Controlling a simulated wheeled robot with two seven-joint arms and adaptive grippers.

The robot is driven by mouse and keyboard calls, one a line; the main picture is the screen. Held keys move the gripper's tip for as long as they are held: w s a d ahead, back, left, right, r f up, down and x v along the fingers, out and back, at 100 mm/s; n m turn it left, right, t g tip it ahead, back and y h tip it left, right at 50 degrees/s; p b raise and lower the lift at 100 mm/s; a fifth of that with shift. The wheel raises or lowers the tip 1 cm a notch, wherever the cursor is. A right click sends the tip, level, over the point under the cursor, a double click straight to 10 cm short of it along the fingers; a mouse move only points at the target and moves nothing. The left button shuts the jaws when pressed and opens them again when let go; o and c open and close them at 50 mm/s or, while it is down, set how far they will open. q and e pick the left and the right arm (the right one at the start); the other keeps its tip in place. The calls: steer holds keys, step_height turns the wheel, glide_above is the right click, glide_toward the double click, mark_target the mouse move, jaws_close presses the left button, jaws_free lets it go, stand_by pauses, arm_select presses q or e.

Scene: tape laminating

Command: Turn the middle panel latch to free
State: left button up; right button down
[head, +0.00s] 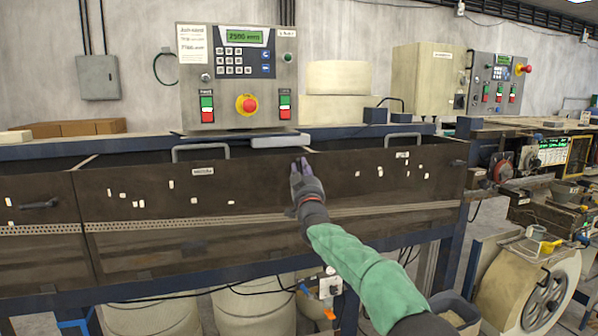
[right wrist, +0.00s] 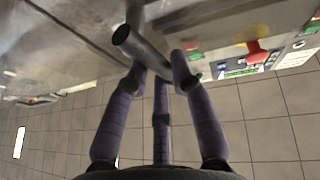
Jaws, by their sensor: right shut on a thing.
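The middle dark brown panel (head: 250,188) has a metal handle on its top edge and a small white label. My right gripper (head: 303,163) is at the panel's upper right part, its purple fingers pointing up. In the right wrist view, the three purple fingers (right wrist: 160,72) are closed around a dark grey, round-ended latch (right wrist: 127,38). In the head view the gripper hides this latch, so its exact angle cannot be told there. My left gripper is not in view.
A similar dark latch (head: 38,204) sits on the left panel, and another (head: 457,162) at the right end. A control box (head: 239,78) with a red button stands on the blue frame above. Barrels (head: 255,305) stand below the panels.

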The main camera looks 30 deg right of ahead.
steer(key=shift+d+f+m+h, duration=0.1)
steer(key=shift+m+h, duration=0.2)
steer(key=shift+m, duration=0.4)
steer(key=c, duration=1)
jaws_free()
steer(key=shift+c, duration=0.2)
steer(key=shift+s, duration=0.1)
steer(key=v, duration=1.1)
steer(key=shift+s+a, duration=0.25)
steer(key=shift+s, duration=0.15)
